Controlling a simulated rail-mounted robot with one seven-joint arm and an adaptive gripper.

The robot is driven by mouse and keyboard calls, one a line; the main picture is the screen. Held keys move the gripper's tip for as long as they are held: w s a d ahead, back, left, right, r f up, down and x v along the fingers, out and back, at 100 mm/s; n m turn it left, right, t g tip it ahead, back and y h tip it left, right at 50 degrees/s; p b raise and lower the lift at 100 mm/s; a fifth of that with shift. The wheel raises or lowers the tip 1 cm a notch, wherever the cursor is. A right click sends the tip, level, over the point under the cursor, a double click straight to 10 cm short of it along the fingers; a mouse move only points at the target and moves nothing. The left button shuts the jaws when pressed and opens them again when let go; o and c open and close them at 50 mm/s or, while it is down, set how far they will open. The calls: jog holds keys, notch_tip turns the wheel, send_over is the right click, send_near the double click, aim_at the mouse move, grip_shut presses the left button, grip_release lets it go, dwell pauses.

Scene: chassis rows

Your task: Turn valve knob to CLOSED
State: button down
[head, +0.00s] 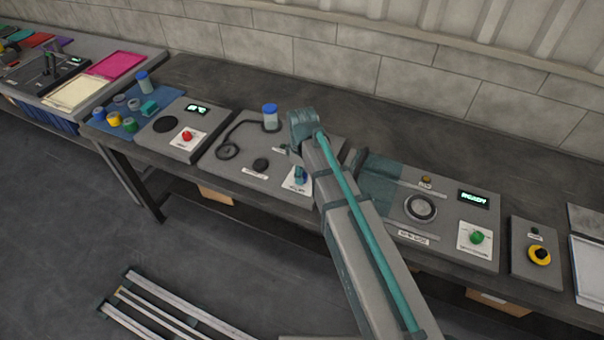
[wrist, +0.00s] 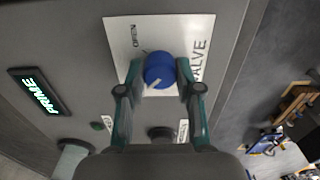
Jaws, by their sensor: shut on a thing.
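The valve knob (wrist: 159,70) is blue and round with a pale pointer mark on its lower left side in the wrist view. It sits on a white label plate (wrist: 128,32) reading OPEN at the upper left and VALVE at the right. No CLOSED mark is readable. My gripper (wrist: 159,82) has one finger on each side of the knob and is shut on it. In the head view my gripper (head: 299,176) is down at the white plate (head: 291,187) on the grey panel (head: 233,168), and my arm covers part of the panel.
The same panel carries a black knob (head: 261,165), a hose loop (head: 228,150) and a blue-capped jar (head: 270,117). A lit display reading PRIME (wrist: 40,92) is beside the plate. Other panels stand left and right, one with a red button (head: 187,136), one with a green button (head: 477,237).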

jog(key=c, duration=0.8)
grip_release()
jog(key=shift+o, duration=0.2)
notch_tip(320, 180, up, 12)
